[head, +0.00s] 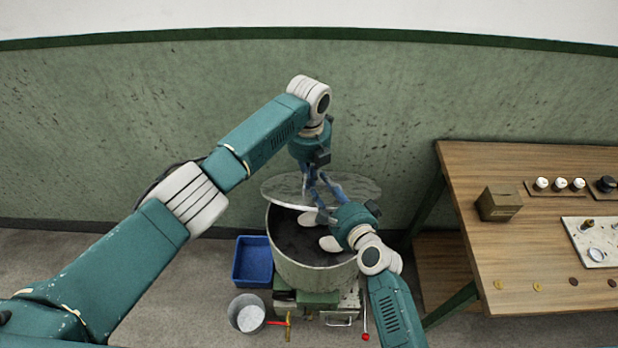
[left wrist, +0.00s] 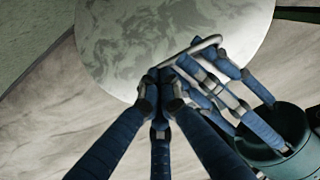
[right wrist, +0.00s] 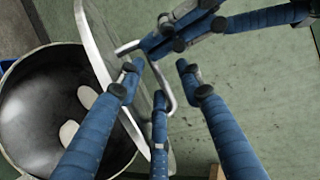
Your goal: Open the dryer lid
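The dryer is a pale round drum (head: 285,258) in the middle of the head view. Its round grey lid (head: 283,189) stands raised and tilted at the back of the opening; it also shows in the left wrist view (left wrist: 125,40) and edge-on in the right wrist view (right wrist: 98,45). The drum's dark inside is visible, with two white oval pieces (right wrist: 68,132). My left gripper (left wrist: 160,85) has its fingertips drawn together at one end of the lid's bar handle (left wrist: 195,48). My right gripper (right wrist: 158,80) has its fingers spread around the handle, with a gap between them.
A blue bin (head: 253,262) and a metal bucket (head: 247,313) stand on the floor left of the dryer. A red-knobbed lever (head: 364,320) sticks out at its front. A wooden table (head: 490,240) with a small box (head: 499,203) stands right. The green wall is behind.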

